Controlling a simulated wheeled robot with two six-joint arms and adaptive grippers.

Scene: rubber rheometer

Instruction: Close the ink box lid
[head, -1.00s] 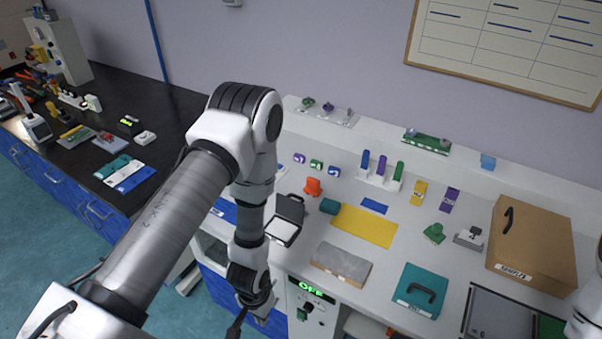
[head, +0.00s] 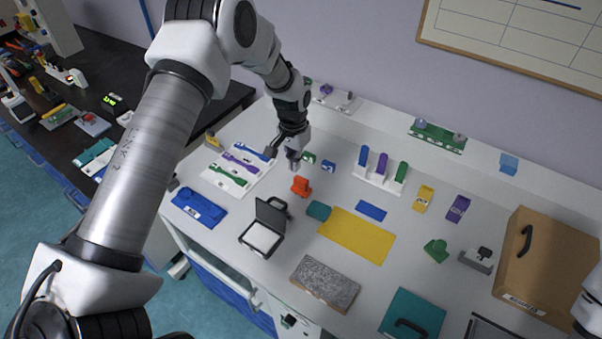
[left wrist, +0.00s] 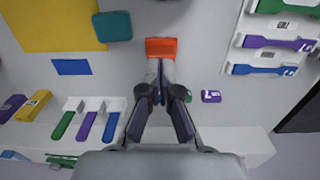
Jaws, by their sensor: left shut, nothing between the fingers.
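The ink box (head: 262,240) is a small black case with a white pad inside, on the white table in the head view. Its lid (head: 272,215) stands open, tilted up at the back, with a dark handle-like part beside it. My left gripper (head: 294,164) is shut and empty, pointing down above the table, behind and right of the ink box and apart from it. In the left wrist view the shut fingertips (left wrist: 158,64) are at or just over an orange block (left wrist: 160,46); contact is unclear. My right gripper is out of view.
The orange block (head: 301,187) stands behind the ink box. A teal block (head: 318,211) and yellow mat (head: 356,237) lie to the right. A white tray with colored strips (head: 238,168) and a blue tray (head: 199,207) lie left. A grey slab (head: 325,283) is in front.

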